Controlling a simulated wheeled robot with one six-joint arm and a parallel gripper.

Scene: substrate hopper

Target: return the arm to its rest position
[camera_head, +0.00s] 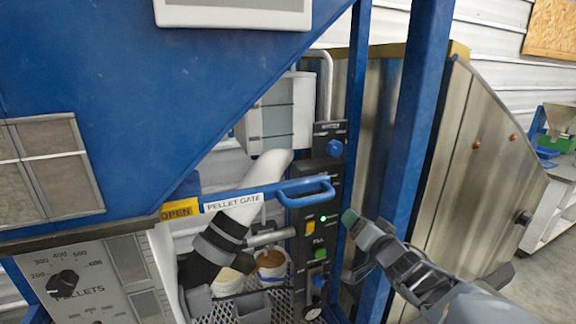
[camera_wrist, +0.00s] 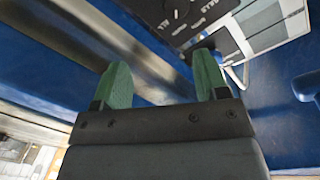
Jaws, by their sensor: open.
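My gripper (camera_head: 349,218) is in the right half of the head view, beside the right blue upright and to the right of the black control panel (camera_head: 318,215). In the wrist view its two green fingertips (camera_wrist: 162,82) stand apart with nothing between them. My arm reaches in from the lower right corner of the head view. The pellet gate (camera_head: 240,190) has a blue bar with a blue loop handle (camera_head: 306,191) and an OPEN label at its left end. The gripper is apart from that handle, below and to its right.
Blue uprights (camera_head: 415,110) stand close to my gripper. A metal-sided cabinet (camera_head: 475,165) is on the right. A dial panel (camera_head: 90,280) is at lower left. Floor shows at far right.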

